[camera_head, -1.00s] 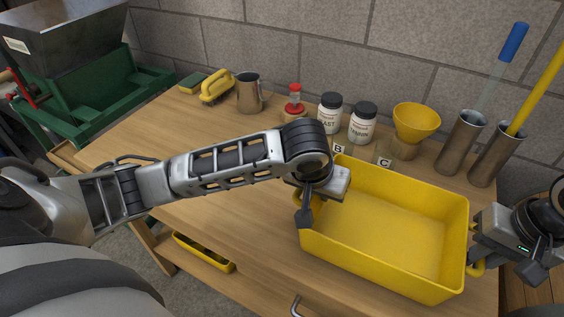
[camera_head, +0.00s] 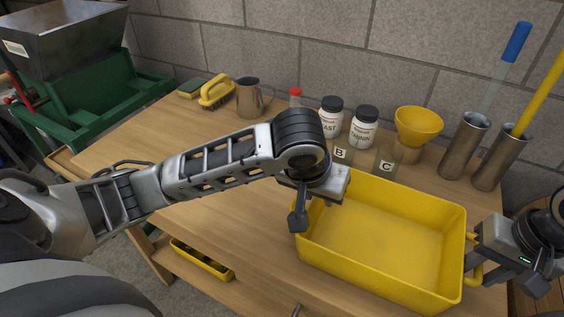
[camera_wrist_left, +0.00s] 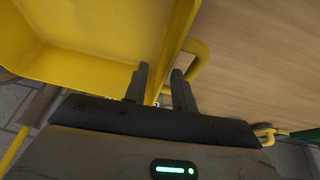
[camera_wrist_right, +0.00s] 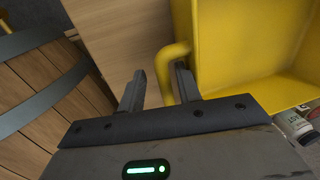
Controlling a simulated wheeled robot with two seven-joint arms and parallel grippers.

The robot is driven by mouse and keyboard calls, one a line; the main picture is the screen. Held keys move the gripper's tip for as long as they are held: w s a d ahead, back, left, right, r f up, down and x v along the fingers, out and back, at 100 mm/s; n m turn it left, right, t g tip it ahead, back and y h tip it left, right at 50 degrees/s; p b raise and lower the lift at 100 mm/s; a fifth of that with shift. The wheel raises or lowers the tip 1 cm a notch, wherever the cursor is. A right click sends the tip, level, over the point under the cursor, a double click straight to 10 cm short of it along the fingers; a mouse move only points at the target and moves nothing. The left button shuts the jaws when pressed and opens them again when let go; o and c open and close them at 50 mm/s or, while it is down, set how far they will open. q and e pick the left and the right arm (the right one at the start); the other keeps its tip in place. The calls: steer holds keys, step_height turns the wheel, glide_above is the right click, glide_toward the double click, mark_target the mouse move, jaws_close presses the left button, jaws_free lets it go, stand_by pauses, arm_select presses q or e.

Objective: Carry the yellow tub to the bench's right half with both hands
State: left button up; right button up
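The yellow tub (camera_head: 385,280) is upright and empty at the right end of the wooden bench (camera_head: 225,215). It appears to rest on the top. My left gripper (camera_head: 297,220) is at the tub's left end; in the left wrist view its fingers (camera_wrist_left: 160,85) stand apart at the yellow handle (camera_wrist_left: 203,57), partly hidden by a finger. My right gripper (camera_head: 480,265) is at the right end. In the right wrist view its fingers (camera_wrist_right: 158,85) stand apart around the other handle (camera_wrist_right: 171,58), with a gap on one side.
Vials B (camera_head: 341,152) and C (camera_head: 386,167) stand close behind the tub, with two white jars (camera_head: 362,132), a yellow funnel (camera_head: 418,122) and steel cylinders (camera_head: 463,145) further back. The bench's left half is mostly clear.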

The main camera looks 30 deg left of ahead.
arm_select(q)
steer(key=v, duration=0.6)
steer(key=shift+s+r, duration=0.15)
steer(key=shift+r, duration=0.45)
arm_select(e)
steer(key=shift+r, duration=0.2)
arm_select(q)
steer(key=shift+s, duration=0.1)
arm_select(e)
step_height(320, 180, up, 11)
steer(key=d, duration=0.2)
steer(key=shift+r, duration=0.2)
steer(key=shift+d, duration=0.1)
